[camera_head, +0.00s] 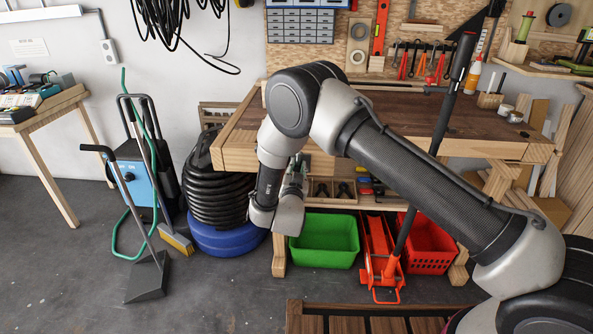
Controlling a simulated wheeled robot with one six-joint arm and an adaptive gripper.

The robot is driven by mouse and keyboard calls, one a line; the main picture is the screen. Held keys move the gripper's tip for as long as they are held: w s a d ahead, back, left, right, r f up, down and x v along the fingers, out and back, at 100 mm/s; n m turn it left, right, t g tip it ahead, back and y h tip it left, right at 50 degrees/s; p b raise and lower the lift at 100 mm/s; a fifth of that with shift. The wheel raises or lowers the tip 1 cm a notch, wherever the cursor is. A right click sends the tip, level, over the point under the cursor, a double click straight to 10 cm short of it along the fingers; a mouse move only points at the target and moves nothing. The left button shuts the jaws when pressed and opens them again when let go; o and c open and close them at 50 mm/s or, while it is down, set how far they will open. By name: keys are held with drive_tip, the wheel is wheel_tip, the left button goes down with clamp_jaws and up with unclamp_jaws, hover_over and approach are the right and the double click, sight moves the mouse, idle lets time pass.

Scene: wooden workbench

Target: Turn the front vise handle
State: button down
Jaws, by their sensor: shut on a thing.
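The wooden workbench (480,150) stands in the middle, with a dark top and a pale front edge. My arm reaches in from the lower right and bends down in front of the bench's left front. My gripper (296,176) is small and dark there, just below the front edge, close against the vise area. It is shut on the front vise handle. The handle and most of the vise are hidden behind my wrist and gripper, so the handle's angle cannot be told.
Below the bench are a green bin (327,243), a red floor jack (379,255) with a tall dark handle, and a red crate (432,246). Left stand a coiled black hose (215,190) on a blue base and a blue machine (137,180).

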drive_tip(key=m, duration=0.6)
drive_tip(key=shift+s+f, duration=0.1)
drive_tip(key=shift+f, duration=0.05)
drive_tip(key=m, duration=0.6)
drive_tip(key=shift+m, duration=0.3)
drive_tip(key=m, duration=1.2)
drive_tip(key=shift+m, duration=0.3)
drive_tip(key=c, duration=1.2)
unclamp_jaws()
